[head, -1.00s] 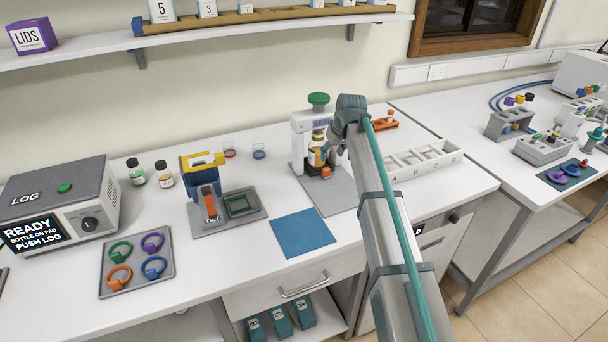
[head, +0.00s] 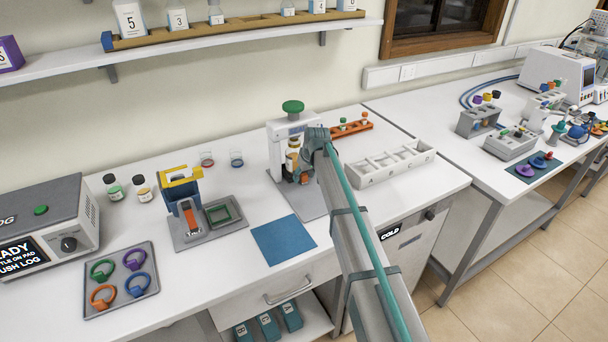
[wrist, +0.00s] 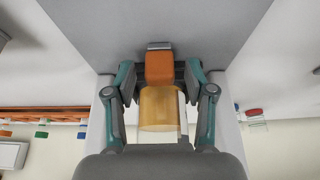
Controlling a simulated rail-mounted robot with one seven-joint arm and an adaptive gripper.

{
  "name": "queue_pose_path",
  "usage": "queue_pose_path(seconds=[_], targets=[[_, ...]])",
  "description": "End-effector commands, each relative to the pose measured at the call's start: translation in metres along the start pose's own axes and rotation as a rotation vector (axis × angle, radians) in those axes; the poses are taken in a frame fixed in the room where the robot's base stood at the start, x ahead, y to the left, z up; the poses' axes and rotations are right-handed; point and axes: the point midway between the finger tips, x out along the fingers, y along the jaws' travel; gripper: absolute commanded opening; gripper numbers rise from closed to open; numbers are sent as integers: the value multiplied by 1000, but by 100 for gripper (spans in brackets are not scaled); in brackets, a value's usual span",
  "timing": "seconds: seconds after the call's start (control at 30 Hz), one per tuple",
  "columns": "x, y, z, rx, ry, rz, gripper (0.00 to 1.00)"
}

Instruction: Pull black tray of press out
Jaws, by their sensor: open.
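The press (head: 279,150) is a pale stand with a green knob on top, at the back middle of the bench in the head view. An amber bottle (head: 292,158) stands in it; it also shows in the wrist view (wrist: 158,108). An orange block (wrist: 159,66) sits at the front of the press base. A dark strip beside and behind this block may be the black tray; most of it is hidden. My gripper (wrist: 160,76) is open, with one teal finger on each side of the orange block and a small gap on both sides.
A grey plate (head: 312,205) lies under the press and a blue mat (head: 283,238) lies in front of it. A white compartment rack (head: 372,168) stands close on the right. A stand with a yellow top (head: 180,176) is on the left.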

Motion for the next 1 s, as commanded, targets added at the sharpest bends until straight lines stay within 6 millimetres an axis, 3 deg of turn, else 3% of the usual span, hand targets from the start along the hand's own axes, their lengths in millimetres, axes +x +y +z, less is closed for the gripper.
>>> queue_pose_path(seconds=[0.17, 0.4, 0.5, 0.83, 1.0], targets=[[0, 0, 0, 0, 0, 0, 52], [0, 0, 0, 0, 0, 0, 12], [0, 0, 0, 0, 0, 0, 0], [-1, 0, 2, 0, 0, 0, 0], [-4, -1, 12, 0, 0, 0, 0]])
